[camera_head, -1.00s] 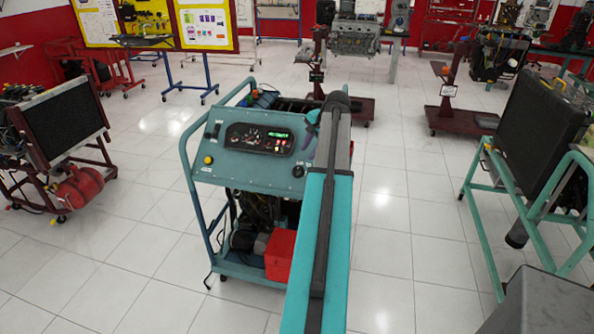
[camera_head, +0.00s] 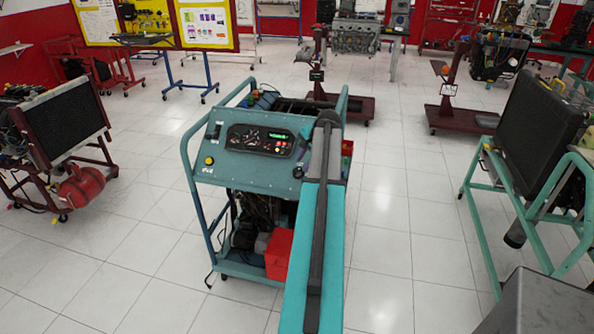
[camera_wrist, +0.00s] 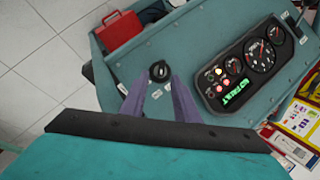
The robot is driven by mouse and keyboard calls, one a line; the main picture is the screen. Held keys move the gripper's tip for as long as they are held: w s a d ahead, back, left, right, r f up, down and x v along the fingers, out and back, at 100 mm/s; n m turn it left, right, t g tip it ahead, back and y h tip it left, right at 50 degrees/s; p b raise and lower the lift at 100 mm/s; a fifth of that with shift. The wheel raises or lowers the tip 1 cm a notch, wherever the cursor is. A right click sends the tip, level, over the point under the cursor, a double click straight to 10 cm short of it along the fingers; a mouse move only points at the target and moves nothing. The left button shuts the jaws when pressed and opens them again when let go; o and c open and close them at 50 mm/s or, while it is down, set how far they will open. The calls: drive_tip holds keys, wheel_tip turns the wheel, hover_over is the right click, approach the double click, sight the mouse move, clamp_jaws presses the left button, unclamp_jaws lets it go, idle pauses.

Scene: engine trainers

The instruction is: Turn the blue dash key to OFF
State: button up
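The dash key switch (camera_wrist: 159,71) is a small dark round knob with a lighter slot-like mark on the teal panel; no blue shows on it. It also shows in the head view (camera_head: 298,172), low on the panel's right side. My gripper (camera_wrist: 160,78) is open in the wrist view, its two purple fingers spread on either side of the key's near edge. I cannot tell how deep the tips are or whether they touch it. In the head view my own arm hides most of the gripper. The instrument cluster (camera_head: 259,139) has gauges and a lit green display (camera_wrist: 232,93).
The teal engine trainer (camera_head: 190,168) stands on a wheeled frame with a red box (camera_head: 278,256) below the panel. Radiator stands are at left (camera_head: 66,127) and right (camera_head: 538,125). White tiled floor is clear around the trainer.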

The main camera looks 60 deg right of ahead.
sight(298, 170)
drive_tip(key=shift+p+x, duration=0.95)
drive_tip(key=shift+x, duration=2.5)
